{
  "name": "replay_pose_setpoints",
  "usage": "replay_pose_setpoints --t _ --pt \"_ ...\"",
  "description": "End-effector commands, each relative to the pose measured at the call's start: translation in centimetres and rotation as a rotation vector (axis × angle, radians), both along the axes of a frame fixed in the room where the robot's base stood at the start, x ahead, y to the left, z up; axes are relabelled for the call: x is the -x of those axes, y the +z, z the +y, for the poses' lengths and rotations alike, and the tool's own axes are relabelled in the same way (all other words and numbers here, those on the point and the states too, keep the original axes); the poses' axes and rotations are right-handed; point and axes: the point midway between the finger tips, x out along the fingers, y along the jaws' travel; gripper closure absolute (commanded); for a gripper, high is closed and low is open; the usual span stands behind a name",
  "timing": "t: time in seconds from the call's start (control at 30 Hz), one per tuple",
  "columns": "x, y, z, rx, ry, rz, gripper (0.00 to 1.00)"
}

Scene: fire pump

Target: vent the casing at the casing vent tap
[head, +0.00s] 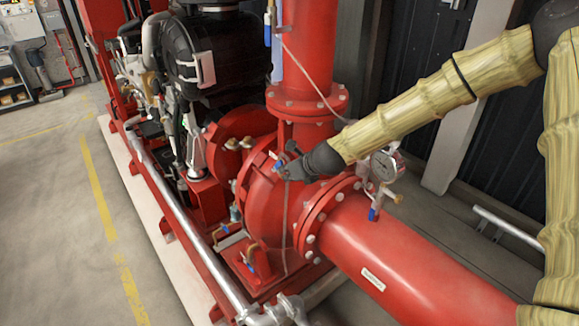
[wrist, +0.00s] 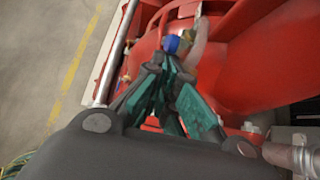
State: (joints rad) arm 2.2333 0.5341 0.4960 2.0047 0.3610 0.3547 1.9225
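The casing vent tap shows as a small blue handle on a brassy fitting on top of the red pump casing (head: 262,212). In the head view the blue handle (head: 280,164) is right at the tips of my gripper (head: 287,170). In the wrist view the blue handle (wrist: 172,44) appears just beyond the fingertips of my gripper (wrist: 168,66). The green-padded fingers converge towards it, with the tips close together. I cannot tell whether they touch or hold the handle. The fingers partly hide the fitting's lower part.
A pressure gauge (head: 384,165) with a blue-handled valve stands on the red pipe right of my gripper. A red vertical pipe (head: 305,70) rises behind it. A thin grey line runs down across the casing. The floor (head: 55,200) at left is clear.

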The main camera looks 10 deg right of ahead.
Motion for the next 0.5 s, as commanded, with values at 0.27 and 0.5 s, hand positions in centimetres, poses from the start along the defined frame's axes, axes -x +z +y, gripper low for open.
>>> replay_pose_setpoints --t 0.27,0.5 --pt "-0.24 0.82 0.13 0.043 0.001 0.071 1.00" --pt "-0.40 1.16 0.18 0.050 0.000 0.092 1.00"
